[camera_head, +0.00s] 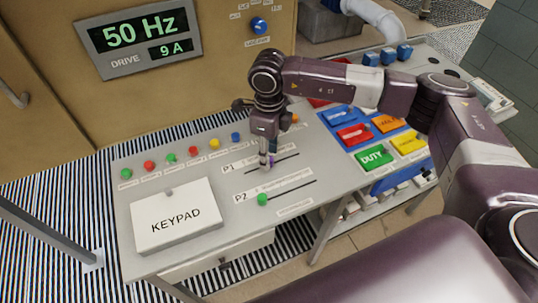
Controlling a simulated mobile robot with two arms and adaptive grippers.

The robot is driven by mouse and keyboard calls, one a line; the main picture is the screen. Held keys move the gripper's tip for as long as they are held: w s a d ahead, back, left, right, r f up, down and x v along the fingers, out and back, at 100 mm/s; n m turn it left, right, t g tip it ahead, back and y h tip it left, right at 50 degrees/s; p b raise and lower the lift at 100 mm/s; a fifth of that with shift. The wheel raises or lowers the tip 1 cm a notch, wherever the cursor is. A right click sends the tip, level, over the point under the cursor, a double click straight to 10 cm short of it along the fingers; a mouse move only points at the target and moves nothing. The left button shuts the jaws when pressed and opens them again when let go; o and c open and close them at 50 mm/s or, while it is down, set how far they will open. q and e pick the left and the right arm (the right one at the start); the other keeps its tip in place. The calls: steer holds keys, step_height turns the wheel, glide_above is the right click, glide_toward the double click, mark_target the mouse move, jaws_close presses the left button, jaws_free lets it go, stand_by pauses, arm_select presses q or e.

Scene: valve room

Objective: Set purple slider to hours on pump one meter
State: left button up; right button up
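The control desk carries a P1 slider track (288,156), a dark slanted slot with small labels too small to read. A bit of the purple slider (272,161) shows on this track near its middle, mostly hidden by my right gripper. My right gripper (266,162) points down at the P1 track, with its fingertips right at the purple slider. The fingers look close together, but I cannot tell if they grip the slider. My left gripper is not in view.
The P2 track with a green knob (262,199) lies just in front. A keypad box (176,216) stands at left, with a row of coloured buttons (171,158) behind. Coloured label blocks (375,157) stand to the right. A drive display (140,36) reads 50 Hz, 9 A.

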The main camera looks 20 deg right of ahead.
step_height(320, 180, up, 11)
stand_by(0.3)
steer(key=shift+f, duration=0.2)
